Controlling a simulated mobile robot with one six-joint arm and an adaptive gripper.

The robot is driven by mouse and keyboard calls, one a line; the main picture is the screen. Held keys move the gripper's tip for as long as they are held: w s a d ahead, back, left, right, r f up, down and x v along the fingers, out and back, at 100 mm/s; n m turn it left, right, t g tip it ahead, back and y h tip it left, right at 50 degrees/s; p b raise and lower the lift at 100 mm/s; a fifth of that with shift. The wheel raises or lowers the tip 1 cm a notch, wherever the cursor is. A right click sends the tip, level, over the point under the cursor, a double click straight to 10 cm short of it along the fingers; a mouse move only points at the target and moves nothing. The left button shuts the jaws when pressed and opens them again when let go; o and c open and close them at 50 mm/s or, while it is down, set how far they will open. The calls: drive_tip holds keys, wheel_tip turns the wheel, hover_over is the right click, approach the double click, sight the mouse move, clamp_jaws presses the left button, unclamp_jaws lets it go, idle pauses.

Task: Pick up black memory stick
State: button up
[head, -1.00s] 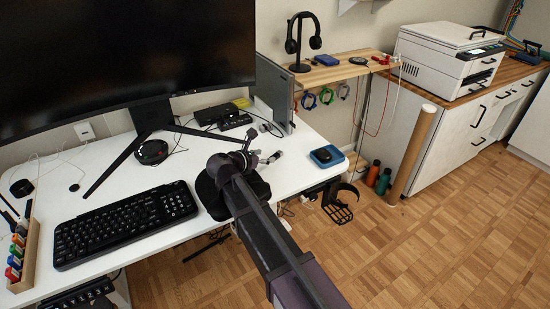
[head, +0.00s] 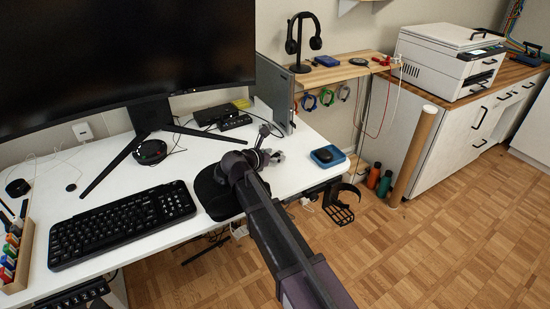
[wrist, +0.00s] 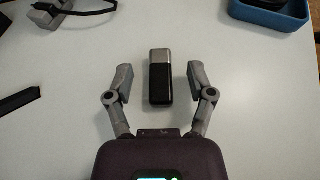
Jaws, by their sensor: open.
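The black memory stick (wrist: 159,88) lies flat on the white desk in the wrist view, black at the near end with a silver-grey far end. It lies lengthwise between the two open fingers of my gripper (wrist: 159,72), with a gap on each side and nothing held. In the head view my gripper (head: 268,157) is low over the right part of the desk. I cannot make out the stick there.
A blue tray (head: 328,156) with a dark item sits at the desk's right edge. A black keyboard (head: 122,222) and a dark mat (head: 212,196) lie to the left. In the wrist view, a grey block (wrist: 51,19) with a black cable is at the far left, and a black strip (wrist: 18,103) nearer.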

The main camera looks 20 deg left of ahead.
sight(274, 156)
idle(0.4)
drive_tip(key=c, duration=0.8)
drive_tip(key=shift+c, duration=0.2)
drive_tip(key=shift+r, duration=0.1)
wheel_tip(274, 156, up, 3)
drive_tip(key=p, duration=0.3)
drive_tip(key=shift+r, duration=0.15)
drive_tip(key=s, duration=0.5)
drive_tip(key=s+d+r+p, duration=0.1)
drive_tip(key=s, duration=0.4)
drive_tip(key=s+d+p, duration=0.1)
drive_tip(key=s, duration=0.5)
drive_tip(key=shift+r, duration=0.25)
